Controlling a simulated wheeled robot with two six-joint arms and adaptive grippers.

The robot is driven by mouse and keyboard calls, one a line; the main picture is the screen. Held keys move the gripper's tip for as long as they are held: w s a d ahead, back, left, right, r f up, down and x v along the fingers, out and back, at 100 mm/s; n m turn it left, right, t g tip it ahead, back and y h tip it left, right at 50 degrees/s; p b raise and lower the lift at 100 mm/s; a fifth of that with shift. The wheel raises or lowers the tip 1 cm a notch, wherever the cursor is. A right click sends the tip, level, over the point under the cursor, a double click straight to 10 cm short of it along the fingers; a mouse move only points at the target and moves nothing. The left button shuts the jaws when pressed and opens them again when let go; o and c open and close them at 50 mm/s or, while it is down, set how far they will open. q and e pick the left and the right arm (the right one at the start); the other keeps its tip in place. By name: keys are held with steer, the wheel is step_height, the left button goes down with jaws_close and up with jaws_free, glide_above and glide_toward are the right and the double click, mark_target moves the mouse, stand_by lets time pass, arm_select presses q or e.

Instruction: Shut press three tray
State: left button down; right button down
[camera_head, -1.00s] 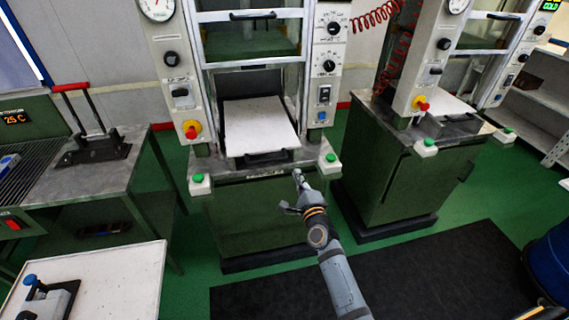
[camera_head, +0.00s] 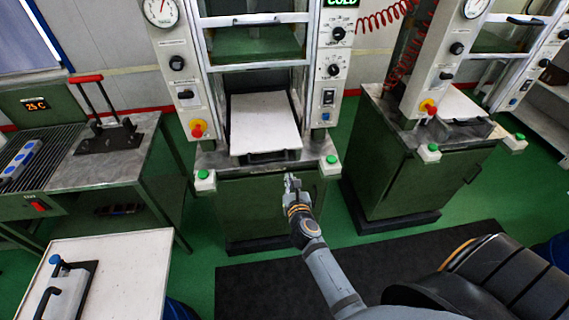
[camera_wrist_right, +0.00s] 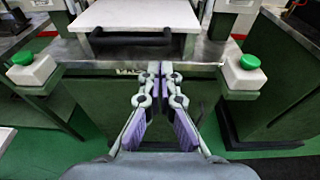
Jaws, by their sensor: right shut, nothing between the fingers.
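A press with a pulled-out white-topped tray (camera_head: 264,122) stands straight ahead; I cannot read which number it bears. The tray rests over the steel ledge (camera_head: 215,160), and its dark front handle (camera_head: 274,156) faces me. My right gripper (camera_head: 291,180) is shut and empty, just in front of the ledge and below the handle, apart from it. In the right wrist view the shut fingers (camera_wrist_right: 155,72) point at the ledge, with the tray (camera_wrist_right: 140,14) and its handle (camera_wrist_right: 130,39) beyond. My left gripper is not in view.
Green buttons (camera_head: 203,174) (camera_head: 331,160) flank the ledge. A second press (camera_head: 410,180) stands to the right. A bench with a red-handled tool (camera_head: 108,135) is at left, and a white table (camera_head: 130,262) is at front left. Open floor lies between.

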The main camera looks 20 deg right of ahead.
steer(key=x, duration=0.9)
steer(key=shift+w, duration=0.1)
